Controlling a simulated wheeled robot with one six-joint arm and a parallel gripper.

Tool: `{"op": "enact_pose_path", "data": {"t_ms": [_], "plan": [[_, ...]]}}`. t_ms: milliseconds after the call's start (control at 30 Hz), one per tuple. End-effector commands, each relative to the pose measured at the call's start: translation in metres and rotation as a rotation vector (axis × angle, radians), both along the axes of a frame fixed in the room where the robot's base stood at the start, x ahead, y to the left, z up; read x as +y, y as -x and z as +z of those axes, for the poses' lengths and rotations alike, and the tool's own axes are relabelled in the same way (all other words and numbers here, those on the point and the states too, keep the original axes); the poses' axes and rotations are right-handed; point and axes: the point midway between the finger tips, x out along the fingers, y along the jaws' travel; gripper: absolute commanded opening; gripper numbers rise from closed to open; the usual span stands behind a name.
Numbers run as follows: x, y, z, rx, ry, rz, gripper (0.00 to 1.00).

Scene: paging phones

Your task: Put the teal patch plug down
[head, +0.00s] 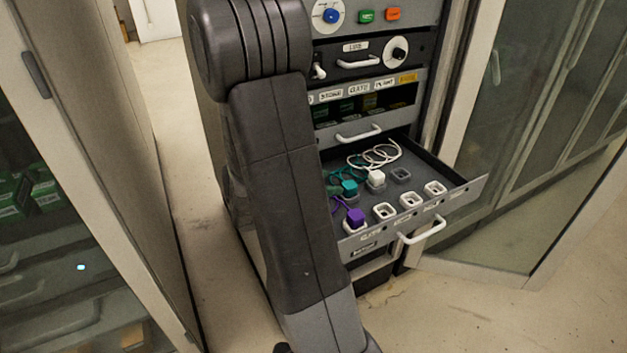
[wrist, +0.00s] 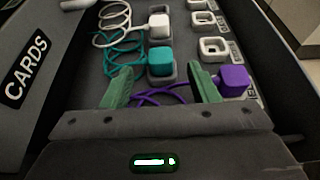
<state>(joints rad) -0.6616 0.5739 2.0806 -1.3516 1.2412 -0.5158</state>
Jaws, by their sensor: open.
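The teal patch plug (wrist: 160,61) sits in a grey holder in the open drawer, its teal cord coiling off to the left. In the head view the teal plug (head: 349,187) shows just right of my arm. My gripper (wrist: 160,72) is open in the wrist view, one finger on each side of the teal plug and apart from it. Nothing is held. The white plug (wrist: 159,27) sits in the grey holder beyond it. The purple plug (wrist: 233,79) sits to the right of my right finger. My gripper is hidden in the head view.
The drawer (head: 463,196) is pulled out from the cabinet. Empty white sockets (head: 435,188) line its front, and one grey holder (head: 400,174) is empty. The purple cord (wrist: 160,92) runs between my fingers. A drawer front labelled CARDS (wrist: 28,75) stands close on the left.

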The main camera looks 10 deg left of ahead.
Motion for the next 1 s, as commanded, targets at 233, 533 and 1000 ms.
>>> {"op": "enact_pose_path", "data": {"t_ms": [233, 533, 1000], "plan": [[0.021, 0.014, 0.011, 0.0, -0.001, 0.003, 0.54], [0.025, 0.018, 0.013, 0.0, 0.0, 0.0, 0.54], [0.025, 0.018, 0.012, 0.0, 0.0, 0.0, 0.54]]}}
